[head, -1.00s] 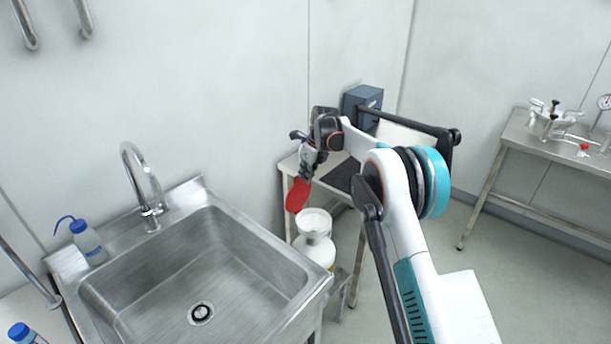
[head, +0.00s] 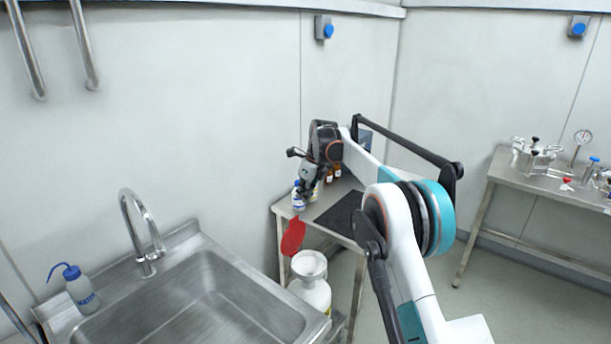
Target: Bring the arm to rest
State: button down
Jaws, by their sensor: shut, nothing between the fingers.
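My arm reaches from the lower right toward the small table in the corner, bent at the elbow with its teal-ringed joint. My gripper (head: 307,188) is at the far end, pointing down near the table's left edge. Its fingers are shut with nothing between them. They overlap small bottles in the view, so I cannot tell how far apart they are.
Small bottles (head: 299,202) stand on the corner table (head: 322,212). The sink (head: 185,295) with a wash bottle (head: 80,289) is left; a steel bench (head: 515,172) with apparatus is right.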

jog(key=s+d+r+n+t+b, duration=0.1)
jog(key=s+d+r+n, duration=0.4)
jog(key=s+r, duration=0.25)
jog(key=s+d+r+n+t+b, duration=0.1)
jog(key=s+d+r+n, duration=0.35)
jog(key=s+r, duration=0.35)
jog(key=s+d+n+t+h+b, duration=0.1)
jog(key=s+d+n, duration=0.2)
jog(key=s, duration=0.5)
jog(key=s+d+n+b, duration=0.1)
jog(key=s+d+n, duration=0.2)
jog(key=s, duration=0.6)
jog(key=s+d+f+n, duration=0.1)
jog(key=s+f+n, duration=0.2)
jog(key=s, duration=0.4)
jog(key=s+d+f+n+t+h+b, duration=0.1)
jog(key=s+d+f+n, duration=0.1)
jog(key=s+f, duration=0.3)
jog(key=s+d+f+n+t, duration=0.1)
jog(key=s+f+n, duration=0.3)
jog(key=s, duration=0.6)
jog(key=shift+d+f+h+b, duration=0.3)
jog(key=shift+d+b, duration=0.05)
jog(key=shift+d, duration=0.3)
jog(key=shift+s+n, duration=0.1)
jog(key=shift+n, duration=0.15)
